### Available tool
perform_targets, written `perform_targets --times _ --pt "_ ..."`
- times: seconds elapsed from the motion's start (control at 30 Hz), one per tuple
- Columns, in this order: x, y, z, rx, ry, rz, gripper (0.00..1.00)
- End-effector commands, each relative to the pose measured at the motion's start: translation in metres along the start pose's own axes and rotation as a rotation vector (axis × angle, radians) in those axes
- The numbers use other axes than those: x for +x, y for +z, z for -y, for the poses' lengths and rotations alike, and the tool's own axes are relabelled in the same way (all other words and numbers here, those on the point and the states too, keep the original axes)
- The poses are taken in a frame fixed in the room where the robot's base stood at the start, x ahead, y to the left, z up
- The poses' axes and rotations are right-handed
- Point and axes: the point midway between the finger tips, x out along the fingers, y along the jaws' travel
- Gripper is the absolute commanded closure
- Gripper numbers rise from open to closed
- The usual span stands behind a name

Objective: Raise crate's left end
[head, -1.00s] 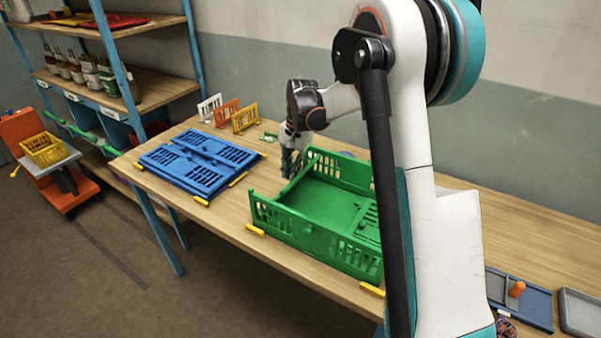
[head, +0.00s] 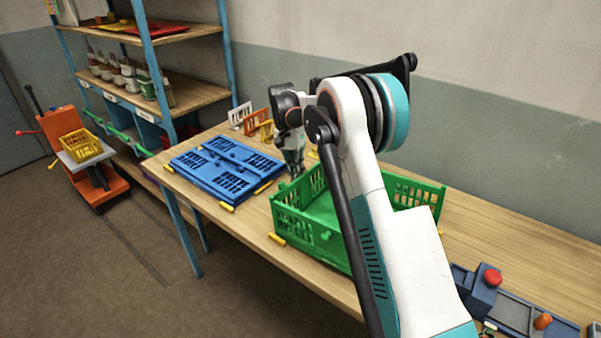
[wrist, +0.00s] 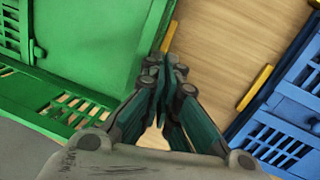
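The green crate (head: 318,203) stands on the workbench, partly hidden behind my arm in the head view. Its slotted near side is upright. Its left end (head: 303,186) appears to stand up beside my gripper, though its exact angle is hard to tell. My gripper (head: 294,172) points down at the outer side of that end. In the wrist view my gripper (wrist: 165,72) has its fingertips together with nothing seen between them. They are close to the green edge (wrist: 158,35); whether they touch it is unclear. The crate's flat floor (wrist: 85,45) shows left of them.
A folded blue crate (head: 225,168) lies to the left, with a strip of bare bench (wrist: 222,45) between. Yellow blocks (head: 277,239) sit along the crates. Small white and orange panels (head: 257,122) stand behind. A blue-grey fixture with a red knob (head: 492,278) is at right.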

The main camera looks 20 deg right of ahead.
Motion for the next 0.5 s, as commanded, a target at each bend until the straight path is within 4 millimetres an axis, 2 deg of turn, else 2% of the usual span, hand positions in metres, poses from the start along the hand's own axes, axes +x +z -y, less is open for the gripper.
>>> perform_targets --times 0.03,0.43,0.47,0.5 --pt "0.0176 0.0044 0.0100 -0.010 -0.004 0.009 1.00" --pt "0.0181 0.0040 0.0110 -0.010 0.001 0.009 1.00" --pt "0.0181 0.0040 0.0110 -0.010 0.001 0.009 0.97" --pt "0.0181 0.0040 0.0110 -0.010 0.001 0.009 0.88"
